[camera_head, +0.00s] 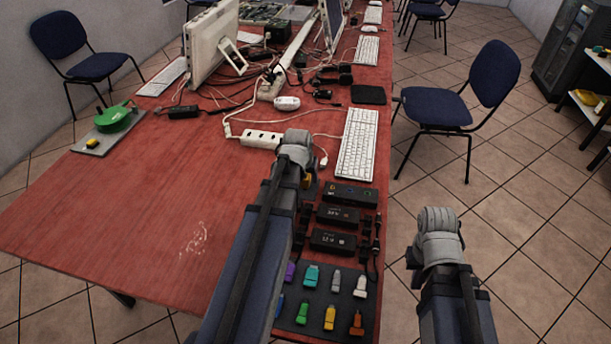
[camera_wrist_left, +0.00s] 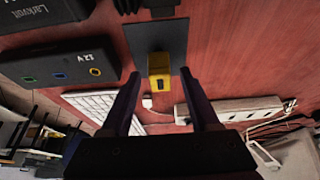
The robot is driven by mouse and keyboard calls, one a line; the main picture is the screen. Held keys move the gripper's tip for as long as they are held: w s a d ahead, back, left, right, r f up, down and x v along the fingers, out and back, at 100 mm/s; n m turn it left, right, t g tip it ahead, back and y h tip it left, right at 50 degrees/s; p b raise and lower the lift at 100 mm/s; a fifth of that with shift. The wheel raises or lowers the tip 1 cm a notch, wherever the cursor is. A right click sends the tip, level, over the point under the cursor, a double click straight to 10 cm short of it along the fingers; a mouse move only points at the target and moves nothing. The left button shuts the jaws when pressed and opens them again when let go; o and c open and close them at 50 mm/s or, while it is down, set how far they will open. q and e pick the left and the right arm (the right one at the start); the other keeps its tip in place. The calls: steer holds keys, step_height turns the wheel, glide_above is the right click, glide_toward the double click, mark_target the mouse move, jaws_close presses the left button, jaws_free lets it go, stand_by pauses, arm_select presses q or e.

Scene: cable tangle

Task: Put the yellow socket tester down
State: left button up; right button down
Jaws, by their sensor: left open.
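The yellow socket tester (camera_wrist_left: 159,70) rests against a small dark grey pad (camera_wrist_left: 143,36) in the left wrist view, just ahead of and between my left fingertips. My left gripper (camera_head: 300,168) is open around it, with a gap to each finger. In the head view only a bit of yellow (camera_head: 307,182) shows beside the gripper; the rest is hidden behind my arm. My right gripper (camera_head: 438,232) hangs to the right of the table over the floor, and its fingers are not clear.
A white power strip (camera_head: 262,139) and a keyboard (camera_head: 358,143) lie beyond my left gripper. Black boxes (camera_head: 333,241) and a dark mat (camera_head: 345,318) with several coloured sticks lie nearer. A grey board (camera_head: 92,149) holds a green object. The red table's left part (camera_head: 150,220) is bare.

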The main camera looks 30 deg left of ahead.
arm_select(q)
steer(key=p+v, duration=0.9)
steer(key=v, duration=0.2)
steer(key=s+d+m+g, duration=0.1)
steer(key=s+d, duration=0.3)
steer(key=d, duration=0.4)
steer(key=s+d+f+m+g, duration=0.1)
steer(key=s+d+m+g, duration=0.1)
steer(key=s+d, duration=0.3)
steer(key=s+d+m+g, duration=0.1)
steer(key=s+d+m, duration=0.2)
steer(key=d, duration=1)
steer(key=shift+s+d+f+m+g, duration=0.2)
steer(key=shift+s+f+m+g, duration=0.1)
steer(key=shift+s, duration=0.4)
